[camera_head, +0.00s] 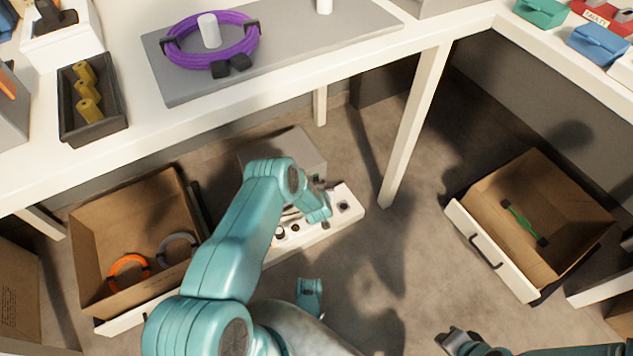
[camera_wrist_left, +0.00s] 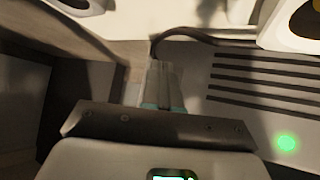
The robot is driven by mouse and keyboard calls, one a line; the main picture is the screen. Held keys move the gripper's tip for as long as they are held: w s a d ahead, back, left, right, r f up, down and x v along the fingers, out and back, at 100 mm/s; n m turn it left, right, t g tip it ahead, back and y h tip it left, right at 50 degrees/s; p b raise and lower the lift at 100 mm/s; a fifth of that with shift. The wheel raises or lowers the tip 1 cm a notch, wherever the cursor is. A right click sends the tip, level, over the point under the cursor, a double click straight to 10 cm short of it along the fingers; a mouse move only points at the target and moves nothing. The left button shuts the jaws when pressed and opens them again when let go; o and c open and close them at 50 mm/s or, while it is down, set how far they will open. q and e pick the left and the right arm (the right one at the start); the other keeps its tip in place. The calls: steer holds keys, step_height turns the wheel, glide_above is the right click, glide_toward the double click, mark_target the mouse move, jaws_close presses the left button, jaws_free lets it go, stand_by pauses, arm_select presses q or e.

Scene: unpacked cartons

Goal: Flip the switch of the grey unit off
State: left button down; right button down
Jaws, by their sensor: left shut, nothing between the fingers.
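The grey unit (camera_head: 285,152) stands on the floor under the bench, partly hidden behind my left arm. In the left wrist view a grey vented face (camera_wrist_left: 250,90) with dark slots and a lit green light (camera_wrist_left: 287,143) is close on the right; it looks like this unit. My left gripper (camera_wrist_left: 160,85) is shut and empty, its fingertips beside that face; I cannot tell whether they touch it. In the head view the left fingers are hidden behind the wrist. I cannot make out the switch. My right gripper (camera_head: 452,340) is low at the bottom, far from the unit; its opening is unclear.
A white strip with round sockets (camera_head: 345,203) lies in front of the unit. A dark cable (camera_wrist_left: 185,37) runs above my left fingers. Open drawers stand left (camera_head: 125,225) and right (camera_head: 490,265). A bench leg (camera_head: 415,125) rises right of the unit. The floor between is clear.

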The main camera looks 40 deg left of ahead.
arm_select(q)
steer(key=shift+a, duration=0.1)
steer(key=shift+w+a, duration=0.15)
steer(key=shift+a, duration=0.15)
steer(key=shift+w+a+f, duration=0.1)
steer(key=shift+w+a, duration=0.05)
steer(key=shift+a, duration=0.1)
stand_by(0.6)
steer(key=shift+d, duration=0.1)
steer(key=shift+s+d+p, duration=0.3)
steer(key=shift+d+p, duration=0.05)
steer(key=shift+d, duration=0.25)
steer(key=shift+s+d+r+p, duration=0.2)
steer(key=shift+d+p, duration=0.15)
steer(key=shift+d, duration=0.15)
steer(key=shift+s+d+r+p, duration=0.2)
steer(key=shift+d+p, duration=0.15)
steer(key=shift+d, duration=0.15)
steer(key=shift+s+d+p, duration=0.25)
steer(key=shift+s+d, duration=0.05)
steer(key=shift+d, duration=0.35)
steer(key=shift+s+d+p, duration=0.25)
steer(key=shift+d, duration=0.35)
